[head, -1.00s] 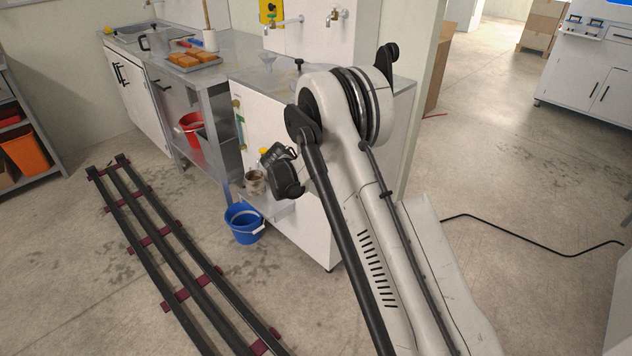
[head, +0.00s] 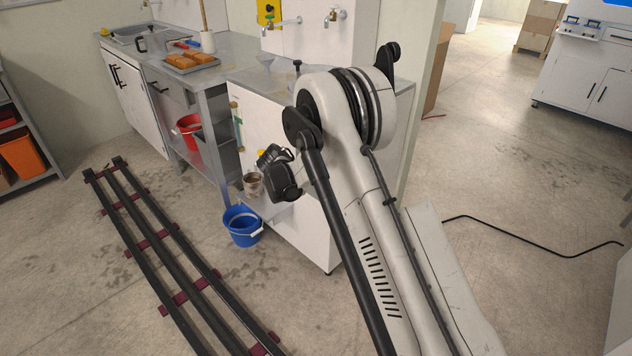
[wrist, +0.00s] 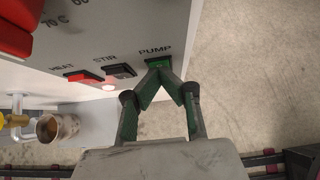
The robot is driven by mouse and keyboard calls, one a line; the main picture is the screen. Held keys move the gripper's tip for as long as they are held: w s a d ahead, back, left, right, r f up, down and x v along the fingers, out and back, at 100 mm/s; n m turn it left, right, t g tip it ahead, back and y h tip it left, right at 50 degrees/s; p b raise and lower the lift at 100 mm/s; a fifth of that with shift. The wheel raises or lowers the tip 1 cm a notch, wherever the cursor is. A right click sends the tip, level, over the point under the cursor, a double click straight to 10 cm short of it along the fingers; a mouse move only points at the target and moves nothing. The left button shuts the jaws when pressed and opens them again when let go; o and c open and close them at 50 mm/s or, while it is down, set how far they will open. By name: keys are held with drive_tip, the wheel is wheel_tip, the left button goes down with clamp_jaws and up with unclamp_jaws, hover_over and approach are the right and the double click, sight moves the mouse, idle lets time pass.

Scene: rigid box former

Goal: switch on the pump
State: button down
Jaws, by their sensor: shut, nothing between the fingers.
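In the head view my gripper (head: 272,156) is small and dark in front of the white cabinet; the switch cannot be made out there.
Left of the pump switch are a dark STIR switch (wrist: 119,70) and a red HEAT switch (wrist: 84,76), with a glowing spot below. A brown-filled cup (wrist: 57,128) stands lower left. A blue bucket (head: 242,226) and a black rail (head: 165,245) are on the floor.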

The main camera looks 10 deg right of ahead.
drive_tip(key=shift+d+r, duration=0.1)
drive_tip(key=shift+r, duration=0.05)
drive_tip(key=a+f+p+v, duration=0.1)
drive_tip(key=v, duration=1.2)
drive_tip(key=shift+s, duration=0.45)
